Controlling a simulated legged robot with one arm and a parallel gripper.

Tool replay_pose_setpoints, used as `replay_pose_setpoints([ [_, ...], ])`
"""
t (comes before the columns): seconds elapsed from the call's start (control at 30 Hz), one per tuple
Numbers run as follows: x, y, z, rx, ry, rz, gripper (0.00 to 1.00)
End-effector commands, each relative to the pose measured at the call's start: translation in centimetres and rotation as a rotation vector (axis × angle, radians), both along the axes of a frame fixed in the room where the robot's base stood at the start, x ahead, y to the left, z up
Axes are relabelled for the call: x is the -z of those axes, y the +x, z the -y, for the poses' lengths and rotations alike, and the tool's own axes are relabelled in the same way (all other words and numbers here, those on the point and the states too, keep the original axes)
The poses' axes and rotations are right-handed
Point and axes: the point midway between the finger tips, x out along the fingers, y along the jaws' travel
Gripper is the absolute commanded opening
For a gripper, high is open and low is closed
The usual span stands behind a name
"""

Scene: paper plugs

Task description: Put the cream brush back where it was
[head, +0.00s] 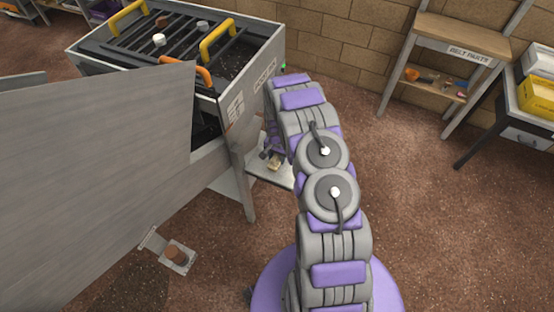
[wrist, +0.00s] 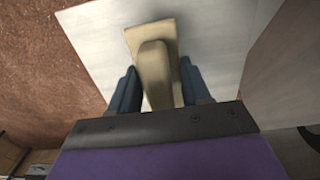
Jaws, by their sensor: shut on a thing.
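The cream brush (wrist: 153,65) is between the two dark fingers of my gripper (wrist: 156,88) in the wrist view. The fingers are shut on its narrow part, and its wider end points away from me. Behind it is a pale grey flat surface (wrist: 90,25); I cannot tell whether the brush touches it. In the head view my gripper (head: 269,157) is low beside the grey machine, over a small pale shelf (head: 235,187). The brush (head: 275,163) shows there as a small cream patch, partly hidden by my arm.
The grey machine (head: 233,105) with yellow handles (head: 217,40) stands left of my arm. A large grey panel (head: 90,170) fills the left. A small bracket with a brown cylinder (head: 173,252) is low in front. A wooden shelf unit (head: 462,38) stands right, beyond open floor.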

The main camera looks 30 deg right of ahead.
Motion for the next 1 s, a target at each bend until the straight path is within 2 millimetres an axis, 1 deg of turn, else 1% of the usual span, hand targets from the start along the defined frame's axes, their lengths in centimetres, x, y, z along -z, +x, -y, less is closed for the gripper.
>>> replay_pose_setpoints([
  [0.03, 1.08, -0.06, 0.02, 0.001, 0.001, -0.002, 0.19],
  [0.1, 1.62, -0.02, 0.04, 0.001, 0.001, -0.001, 0.19],
  [0.4, 1.64, 0.02, 0.03, 0.001, 0.0, 0.001, 0.19],
  [0.43, 1.68, 0.0, 0.02, 0.001, 0.001, 0.001, 0.48],
  [0.6, 1.64, 0.0, 0.02, 0.001, 0.001, 0.001, 0.64],
  [0.7, 1.64, 0.0, 0.02, 0.0, 0.001, 0.001, 0.73],
  [1.0, 1.43, 0.0, 0.02, 0.001, 0.0, 0.001, 0.73],
])
